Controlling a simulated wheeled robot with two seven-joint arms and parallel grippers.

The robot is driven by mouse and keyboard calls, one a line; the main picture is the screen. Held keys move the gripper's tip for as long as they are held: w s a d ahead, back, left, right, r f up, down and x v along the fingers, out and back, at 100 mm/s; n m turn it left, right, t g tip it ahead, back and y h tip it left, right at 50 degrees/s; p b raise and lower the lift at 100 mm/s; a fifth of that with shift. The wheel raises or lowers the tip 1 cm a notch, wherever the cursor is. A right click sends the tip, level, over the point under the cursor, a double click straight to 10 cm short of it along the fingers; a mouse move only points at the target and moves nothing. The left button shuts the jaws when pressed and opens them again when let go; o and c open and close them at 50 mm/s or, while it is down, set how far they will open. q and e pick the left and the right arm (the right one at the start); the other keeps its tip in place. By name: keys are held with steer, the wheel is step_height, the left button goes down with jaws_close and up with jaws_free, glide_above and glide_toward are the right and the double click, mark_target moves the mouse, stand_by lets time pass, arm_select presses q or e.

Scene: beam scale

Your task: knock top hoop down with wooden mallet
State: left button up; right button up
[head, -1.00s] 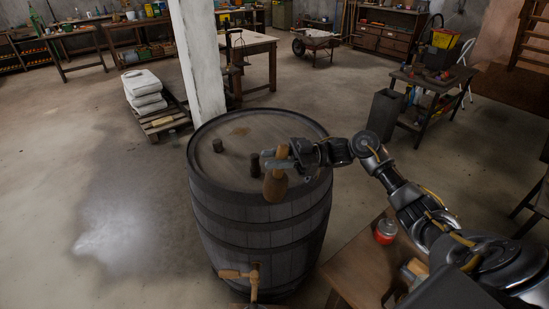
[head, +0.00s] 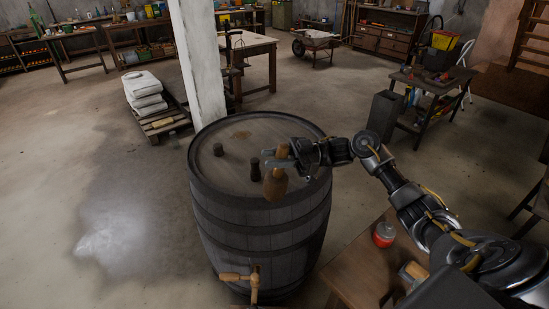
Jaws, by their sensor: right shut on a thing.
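A dark wooden barrel (head: 235,218) stands upright on the floor in the middle of the head view. Its top hoop (head: 215,190) is a dark band around the upper rim. My right gripper (head: 280,164) is shut on the wooden mallet (head: 275,186), which hangs with its thick head downward at the right front edge of the barrel top. Whether the mallet touches the hoop I cannot tell. The gripper and mallet hide part of the rim. My left gripper is not in view.
Two dark bungs stand on the barrel top, one at the left (head: 218,150) and one by the gripper (head: 255,169). A wooden tap (head: 252,278) sticks out low in front. A small table (head: 350,275) with a red tin (head: 384,235) stands right. A white post (head: 197,70) rises behind.

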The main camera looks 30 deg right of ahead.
mark_target(274, 169)
steer(key=shift+f, duration=0.1)
steer(key=shift+s+f+b, duration=0.1)
steer(key=shift+f+b, duration=1.25)
steer(key=shift+f, duration=0.35)
steer(key=shift+r+p, duration=0.95)
steer(key=shift+r, duration=0.3)
